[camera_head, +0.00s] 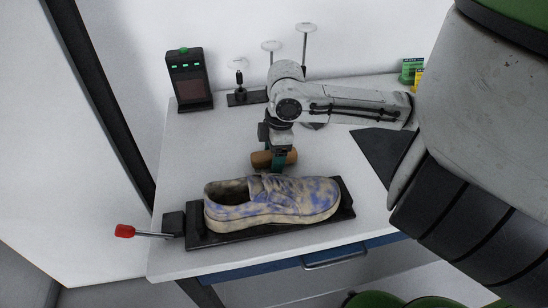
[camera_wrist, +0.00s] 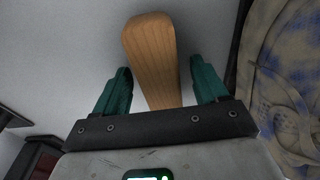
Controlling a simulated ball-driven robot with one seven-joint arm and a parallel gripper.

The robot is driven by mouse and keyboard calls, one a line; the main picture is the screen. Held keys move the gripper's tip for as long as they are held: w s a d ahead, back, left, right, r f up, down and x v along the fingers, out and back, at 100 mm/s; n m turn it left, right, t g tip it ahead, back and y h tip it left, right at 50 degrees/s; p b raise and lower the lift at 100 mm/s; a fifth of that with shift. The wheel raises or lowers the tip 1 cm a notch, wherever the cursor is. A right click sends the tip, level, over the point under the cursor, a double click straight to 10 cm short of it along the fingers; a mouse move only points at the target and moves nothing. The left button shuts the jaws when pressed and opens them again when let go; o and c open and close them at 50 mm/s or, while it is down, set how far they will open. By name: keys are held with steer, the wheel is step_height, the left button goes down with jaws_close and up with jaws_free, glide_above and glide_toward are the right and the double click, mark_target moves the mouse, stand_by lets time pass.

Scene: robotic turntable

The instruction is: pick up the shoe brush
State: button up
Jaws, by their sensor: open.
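The shoe brush (camera_head: 262,160) lies on the white table behind the shoe, its brown wooden body partly hidden by my gripper in the head view. In the wrist view the wooden brush (camera_wrist: 152,50) runs between the two green fingers of my gripper (camera_wrist: 163,88), with a gap beside each finger. My gripper (camera_head: 277,163) is open, pointing down around the brush. Its bristles cannot be made out.
A blue-and-tan shoe (camera_head: 275,203) sits on a black clamp base (camera_head: 212,240) with a red-tipped lever (camera_head: 125,231), close to the brush. A black device (camera_head: 189,80) and slender stands (camera_head: 304,45) are at the back. Table space left of the brush is free.

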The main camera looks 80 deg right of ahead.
steer(key=shift+c, duration=0.4)
steer(key=c, duration=1)
step_height(320, 180, up, 10)
